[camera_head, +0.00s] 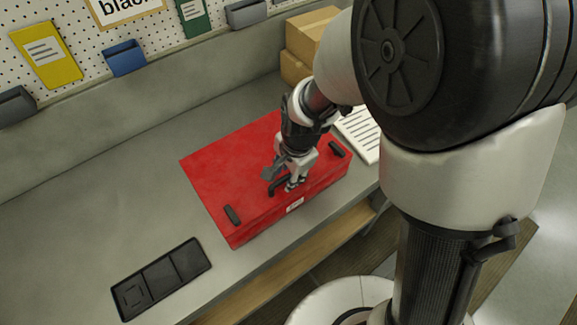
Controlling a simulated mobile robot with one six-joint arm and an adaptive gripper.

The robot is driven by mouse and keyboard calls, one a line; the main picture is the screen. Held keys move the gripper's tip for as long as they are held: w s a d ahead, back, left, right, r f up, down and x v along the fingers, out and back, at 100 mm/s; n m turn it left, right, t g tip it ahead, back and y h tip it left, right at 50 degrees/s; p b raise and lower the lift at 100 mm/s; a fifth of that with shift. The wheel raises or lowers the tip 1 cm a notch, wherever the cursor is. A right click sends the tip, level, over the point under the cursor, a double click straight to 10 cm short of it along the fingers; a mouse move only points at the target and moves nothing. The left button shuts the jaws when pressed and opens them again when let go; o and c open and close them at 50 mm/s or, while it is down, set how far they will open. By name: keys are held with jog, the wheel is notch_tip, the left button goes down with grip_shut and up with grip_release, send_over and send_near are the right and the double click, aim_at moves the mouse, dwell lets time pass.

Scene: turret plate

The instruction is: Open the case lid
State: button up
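The red case (225,165) stands on the grey workbench, its lid lying flat and closed. Two black latches sit near its front edge, one at the left (232,215) and one at the right (337,149). A small white label (295,204) is on the front side. My gripper (284,188) is at the middle of the front edge of the lid, beside or around a dark part there that looks like the handle. The fingers overlap this part, so I cannot tell whether they grip it or how far apart they are.
A black tray (146,296) lies on the bench (75,225) left of the case. A printed sheet (362,130) lies to the right, and cardboard boxes (306,38) stand behind. A pegboard wall with bins (124,58) runs along the back.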

jog(key=shift+c, duration=0.5)
grip_shut()
